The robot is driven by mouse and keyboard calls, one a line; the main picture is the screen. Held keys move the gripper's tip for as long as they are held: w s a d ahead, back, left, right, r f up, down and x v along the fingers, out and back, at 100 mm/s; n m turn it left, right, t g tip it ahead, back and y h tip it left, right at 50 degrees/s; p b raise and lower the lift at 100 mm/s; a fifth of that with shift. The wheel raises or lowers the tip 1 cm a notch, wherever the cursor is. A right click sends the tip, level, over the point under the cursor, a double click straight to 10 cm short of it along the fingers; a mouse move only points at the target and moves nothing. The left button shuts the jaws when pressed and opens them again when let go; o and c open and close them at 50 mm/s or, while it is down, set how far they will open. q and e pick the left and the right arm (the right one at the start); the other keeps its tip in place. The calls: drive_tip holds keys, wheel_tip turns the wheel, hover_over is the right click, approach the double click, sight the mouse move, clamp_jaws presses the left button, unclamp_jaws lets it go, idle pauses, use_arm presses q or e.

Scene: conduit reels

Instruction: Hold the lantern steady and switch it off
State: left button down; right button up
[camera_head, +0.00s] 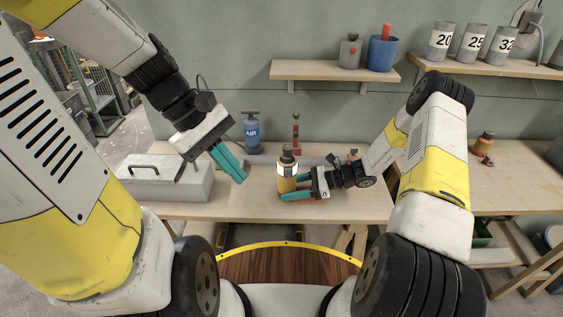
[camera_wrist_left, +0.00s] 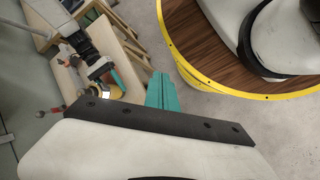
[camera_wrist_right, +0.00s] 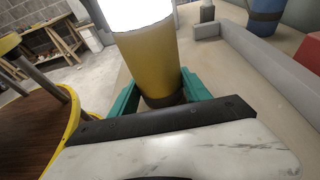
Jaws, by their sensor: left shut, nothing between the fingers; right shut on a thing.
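The lantern (camera_head: 287,183) stands upright on the workbench, with a yellow body, a bright white band and a dark top. In the right wrist view the lantern (camera_wrist_right: 148,62) fills the middle, its white band glowing and its top out of frame. My right gripper (camera_head: 296,188) is shut around the lantern's lower body, its teal fingers on either side. My left gripper (camera_head: 240,178) is shut and empty, held in the air to the left of the lantern, apart from it. The lantern also shows small in the left wrist view (camera_wrist_left: 104,92). I cannot make out a switch.
A blue AIR bottle (camera_head: 252,132) and a red stand (camera_head: 295,135) are behind the lantern. A shelf (camera_head: 330,71) holds a grey canister and a blue cup.

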sight(288, 173)
use_arm(q)
drive_tip(key=w+f+n+t+h, duration=0.3)
drive_tip(key=f+n, duration=0.6)
drive_tip(key=n, duration=0.6)
drive_tip(key=w+f+n+t+h, duration=0.3)
drive_tip(key=w+f+n+h, duration=0.3)
drive_tip(key=n, duration=0.8)
wheel_tip(288, 173, down, 3)
drive_tip(key=shift+a+r+n+t+h, duration=0.2)
drive_tip(key=shift+n+t+h, duration=0.2)
drive_tip(key=shift+h, duration=0.7)
drive_tip(key=shift+d, duration=0.1)
drive_tip(key=w+d, duration=0.7)
drive_tip(key=d, duration=0.2)
drive_tip(key=shift+w+r, duration=0.2)
drive_tip(key=shift+r, duration=0.15)
